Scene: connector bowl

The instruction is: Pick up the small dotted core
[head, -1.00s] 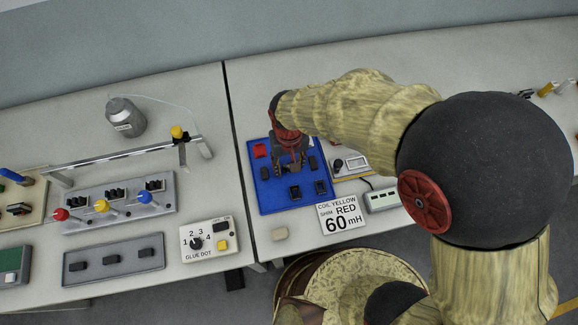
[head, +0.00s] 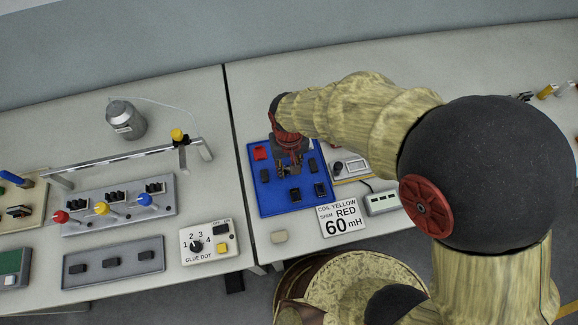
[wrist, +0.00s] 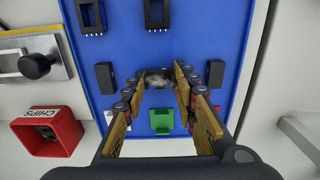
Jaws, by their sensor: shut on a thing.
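My gripper (wrist: 159,82) is low over the blue tray (wrist: 245,20), with its two fingers shut on a small dark core (wrist: 158,78). The core's top looks greyish and blurred, and I cannot make out dots on it. I cannot tell whether it touches the tray. In the head view my gripper (head: 290,170) is over the middle of the blue tray (head: 265,202) and hides the held piece. Two other dark blocks stand on the tray, one left (wrist: 105,78) and one right (wrist: 214,74) of the fingers in the wrist view.
Two black open-framed parts (wrist: 88,16) (wrist: 156,12) lie on the tray, and a green part (wrist: 161,121) is between my fingers' bases. A red CHIPS box (wrist: 47,132) stands beside the tray. A card reading 60 mH (head: 342,219) lies at its front.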

